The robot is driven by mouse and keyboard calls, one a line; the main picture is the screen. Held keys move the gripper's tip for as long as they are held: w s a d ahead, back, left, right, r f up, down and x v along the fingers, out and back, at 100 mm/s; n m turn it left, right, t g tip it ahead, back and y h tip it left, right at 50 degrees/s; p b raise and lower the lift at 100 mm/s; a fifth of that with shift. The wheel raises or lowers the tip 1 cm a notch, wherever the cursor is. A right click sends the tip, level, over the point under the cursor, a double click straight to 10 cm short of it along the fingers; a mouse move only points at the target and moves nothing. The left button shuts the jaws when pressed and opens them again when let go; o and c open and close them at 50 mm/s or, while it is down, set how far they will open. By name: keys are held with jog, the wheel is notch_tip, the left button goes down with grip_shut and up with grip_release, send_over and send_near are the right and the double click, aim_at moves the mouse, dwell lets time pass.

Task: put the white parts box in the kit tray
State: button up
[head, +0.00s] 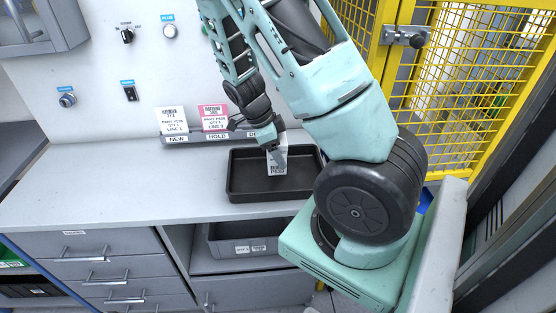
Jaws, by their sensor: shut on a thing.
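The kit tray (240,189) is a black, shallow, rectangular tray on the grey worktop, near the middle of the head view. The white parts box (277,164) is a small pale thing with dark print on its lower part. It hangs upright within the tray's outline, towards the right half. My gripper (274,148) is shut on its top, pointing down from the arm. I cannot tell whether the box's lower end touches the tray floor.
A card rack (205,138) with a white card (173,120) and a pink card (214,117) stands behind the tray. A grey bin (243,243) sits on the shelf below. Yellow mesh fencing (470,80) closes the right side. The worktop's left part is clear.

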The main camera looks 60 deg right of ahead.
jog(key=shift+f, duration=1.8)
jog(key=shift+f, duration=0.1)
jog(key=o, duration=1.1)
